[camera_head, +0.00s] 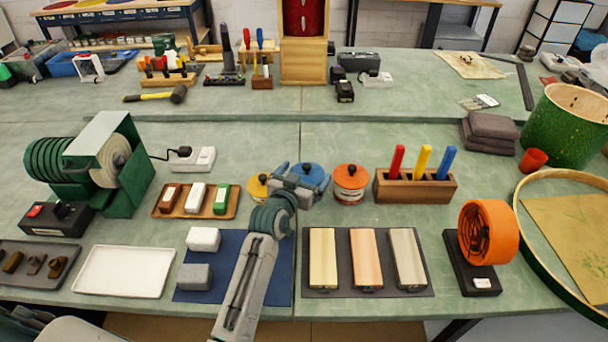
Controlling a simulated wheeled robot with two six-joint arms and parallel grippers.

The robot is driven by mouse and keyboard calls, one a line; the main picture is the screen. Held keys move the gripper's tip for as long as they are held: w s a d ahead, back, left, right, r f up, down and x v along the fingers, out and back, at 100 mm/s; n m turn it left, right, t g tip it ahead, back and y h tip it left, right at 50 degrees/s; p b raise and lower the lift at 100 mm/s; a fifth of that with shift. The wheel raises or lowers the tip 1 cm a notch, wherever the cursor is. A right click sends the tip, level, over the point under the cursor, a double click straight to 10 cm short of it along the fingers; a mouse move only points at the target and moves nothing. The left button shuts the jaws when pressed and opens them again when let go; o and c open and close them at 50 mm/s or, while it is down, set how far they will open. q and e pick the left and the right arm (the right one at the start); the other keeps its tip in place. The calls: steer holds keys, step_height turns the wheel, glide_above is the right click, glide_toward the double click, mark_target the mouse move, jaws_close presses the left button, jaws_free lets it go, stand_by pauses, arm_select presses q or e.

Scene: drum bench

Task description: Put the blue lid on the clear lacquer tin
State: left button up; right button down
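A row of lacquer tins stands mid-bench: one with a yellow lid (257,188) at left, and an orange one (351,184) at right with a pale label. Between them is the blue lid (312,174), a round lid with a knob on top. My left gripper (303,183) is at the blue lid's near side, its fingers apart, and covers its front part. What is under the blue lid is mostly hidden, so I cannot tell whether it rests on the clear lacquer tin. My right gripper is out of view.
A wooden block (415,187) with red, yellow and blue handles stands right of the tins. A dark mat (425,288) with three bars and a blue mat (220,239) lie in front.

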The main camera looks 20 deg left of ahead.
arm_select(q)
steer(key=shift+f, duration=0.1)
steer(key=s+a+r+b, duration=0.1)
steer(key=s+r+b, duration=0.1)
steer(key=s, duration=0.9)
steer(key=shift+s+a, duration=0.15)
steer(key=shift+s, duration=0.15)
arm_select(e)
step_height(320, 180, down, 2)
